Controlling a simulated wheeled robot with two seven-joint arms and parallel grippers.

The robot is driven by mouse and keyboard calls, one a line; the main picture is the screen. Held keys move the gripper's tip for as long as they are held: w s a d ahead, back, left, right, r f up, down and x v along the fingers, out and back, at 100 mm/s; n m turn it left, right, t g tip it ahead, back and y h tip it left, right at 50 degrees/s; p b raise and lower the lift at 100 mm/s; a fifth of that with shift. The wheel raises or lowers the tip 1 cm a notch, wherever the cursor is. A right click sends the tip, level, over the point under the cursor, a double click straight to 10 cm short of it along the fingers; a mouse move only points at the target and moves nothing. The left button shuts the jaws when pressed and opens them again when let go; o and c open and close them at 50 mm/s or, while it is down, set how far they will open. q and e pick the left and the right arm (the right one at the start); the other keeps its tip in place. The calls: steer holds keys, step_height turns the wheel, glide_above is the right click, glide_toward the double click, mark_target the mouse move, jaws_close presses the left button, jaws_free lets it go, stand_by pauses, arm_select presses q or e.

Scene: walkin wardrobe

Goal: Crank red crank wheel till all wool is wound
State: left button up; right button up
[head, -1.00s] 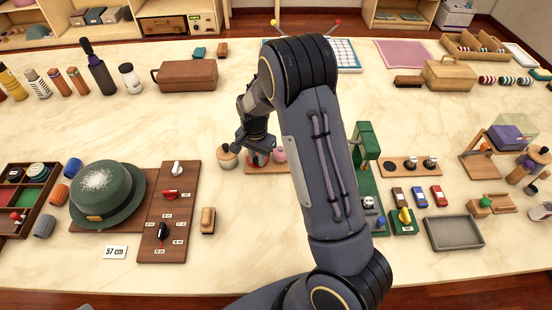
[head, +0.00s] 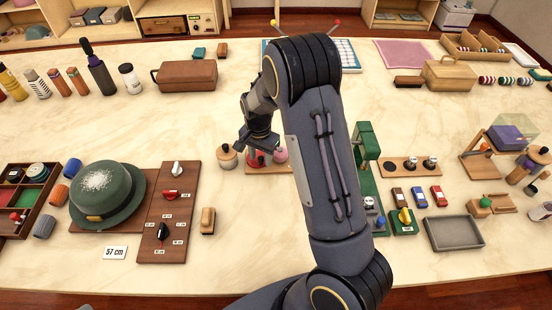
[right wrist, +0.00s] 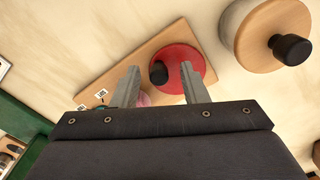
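The red crank wheel (head: 256,161) sits on a small wooden board (head: 268,171) near the middle of the table. In the right wrist view the red wheel (right wrist: 181,73) carries a black knob (right wrist: 158,72) near its left rim. My right gripper (head: 258,148) is above the wheel. In the right wrist view its two fingers are apart, with the knob showing between the fingertips (right wrist: 159,70); I cannot tell whether they touch it. Pink wool (head: 280,155) sits just right of the wheel and is mostly hidden in the wrist view. My left gripper is out of view.
A round wooden-topped pot with a black knob (head: 227,157) stands close left of the wheel. A green stand (head: 367,150) is to the right, behind my arm. A green hat (head: 103,190) and a dial board (head: 168,212) lie left.

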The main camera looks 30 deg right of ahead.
steer(key=shift+r+p, duration=2.55)
steer(key=shift+r, duration=0.45)
steer(key=shift+f, duration=0.1)
steer(key=s+a+r+n+t+y, duration=0.2)
steer(key=s+a+r+n, duration=0.1)
steer(key=s+r, duration=0.6)
steer(key=s+a+r+n+t+y, duration=0.2)
steer(key=s+a+r+n, duration=0.15)
steer(key=s+r, duration=0.55)
steer(key=s+a+n+t, duration=0.1)
steer(key=s+n, duration=0.3)
steer(key=s, duration=0.4)
steer(key=shift+s+a, duration=0.35)
steer(key=shift+a, duration=0.3)
steer(key=shift+t, duration=0.3)
